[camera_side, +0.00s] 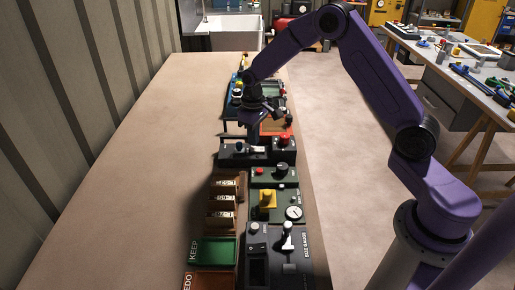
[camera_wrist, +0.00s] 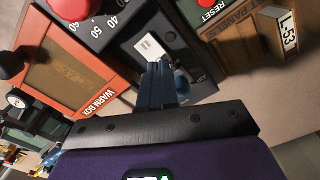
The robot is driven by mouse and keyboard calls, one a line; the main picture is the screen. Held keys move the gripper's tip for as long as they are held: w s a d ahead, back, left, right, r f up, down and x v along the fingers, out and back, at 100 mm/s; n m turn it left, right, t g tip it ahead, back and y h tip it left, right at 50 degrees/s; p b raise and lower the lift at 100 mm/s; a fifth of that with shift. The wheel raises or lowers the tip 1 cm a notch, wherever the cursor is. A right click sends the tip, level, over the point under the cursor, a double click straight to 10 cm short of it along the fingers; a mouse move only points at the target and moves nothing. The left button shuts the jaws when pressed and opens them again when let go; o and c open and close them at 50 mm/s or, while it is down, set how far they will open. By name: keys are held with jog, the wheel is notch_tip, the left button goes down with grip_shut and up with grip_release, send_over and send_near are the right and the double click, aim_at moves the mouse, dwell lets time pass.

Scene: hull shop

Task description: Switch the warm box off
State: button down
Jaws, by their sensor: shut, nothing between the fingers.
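The warm box (camera_wrist: 107,98) is an orange-framed unit with a brown window and a "WARM BOX" label, at the left of the wrist view; in the side view its orange part (camera_side: 287,130) shows beside my gripper. Next to it is a black unit with a red knob (camera_wrist: 72,6) over a scale marked 40, 50, 60. A black panel beside that bears a white switch-like piece (camera_wrist: 150,47); I cannot read its position. My gripper (camera_wrist: 160,72) is shut and empty, its blue fingertips over this black panel close to the white piece. Whether they touch cannot be told.
A dark ball knob (camera_wrist: 10,60) stands at the warm box's far side.

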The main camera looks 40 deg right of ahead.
aim_at(253, 148)
jog(key=shift+f, duration=0.95)
dwell(0.6)
jog(key=shift+r, duration=3.55)
